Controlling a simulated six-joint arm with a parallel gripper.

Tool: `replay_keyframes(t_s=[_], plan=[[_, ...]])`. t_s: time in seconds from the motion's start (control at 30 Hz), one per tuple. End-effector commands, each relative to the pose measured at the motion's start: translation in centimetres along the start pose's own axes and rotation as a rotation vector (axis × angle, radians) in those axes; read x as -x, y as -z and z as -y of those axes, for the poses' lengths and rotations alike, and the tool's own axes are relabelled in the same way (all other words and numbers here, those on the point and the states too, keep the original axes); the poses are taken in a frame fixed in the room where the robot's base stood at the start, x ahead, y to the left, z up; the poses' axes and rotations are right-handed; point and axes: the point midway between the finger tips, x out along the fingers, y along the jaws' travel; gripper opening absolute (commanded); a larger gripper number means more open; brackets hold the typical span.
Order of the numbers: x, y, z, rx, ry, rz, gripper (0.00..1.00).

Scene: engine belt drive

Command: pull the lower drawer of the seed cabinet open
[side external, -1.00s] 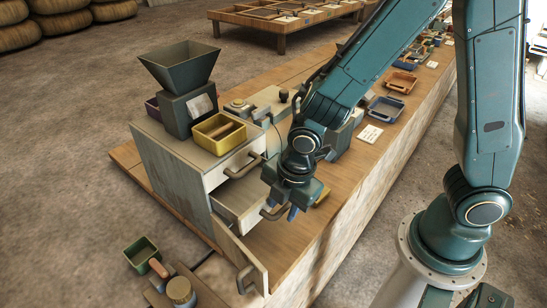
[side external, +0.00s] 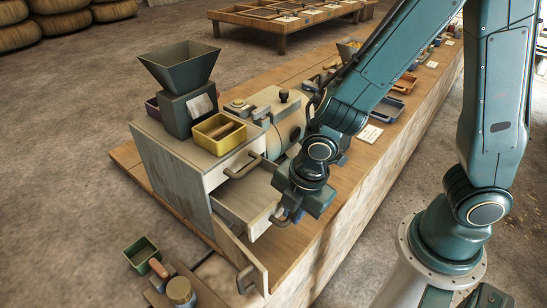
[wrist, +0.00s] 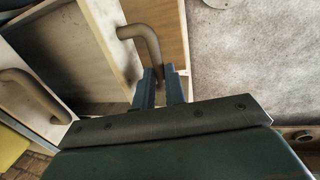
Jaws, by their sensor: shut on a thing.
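The seed cabinet (side external: 170,185) is a pale worn box on the bench. Its lower drawer (side external: 247,198) stands well out from the cabinet, with its inside showing. My gripper (side external: 287,216) is shut on the curved handle of this drawer, in front of the drawer face. In the wrist view the brown drawer handle (wrist: 142,42) runs down between the two blue fingers (wrist: 162,88). The upper drawer handle (side external: 243,165) is above, and that drawer looks closed. My wrist hides part of the lower drawer's right side.
A hinged door (side external: 240,255) with its own handle stands open below the drawer. A grey hopper (side external: 180,70) and a yellow bin (side external: 217,132) stand on the cabinet. Bare bench lies to the front right.

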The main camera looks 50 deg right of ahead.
Motion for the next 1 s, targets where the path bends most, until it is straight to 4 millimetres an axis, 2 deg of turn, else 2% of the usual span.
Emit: replay_keyframes(t_s=[0.13, 0.17, 0.27, 0.67, 1.0], plan=[[0.0, 0.0, -0.1, 0.000, -0.001, -0.001, 0.00], [0.0, 0.0, -0.1, 0.000, -0.001, -0.001, 0.14], [0.0, 0.0, -0.1, 0.000, -0.001, -0.001, 0.34], [0.1, 0.0, -0.1, 0.000, -0.001, -0.001, 0.34], [1.9, 0.1, -0.1, 0.001, -0.004, -0.002, 0.34]])
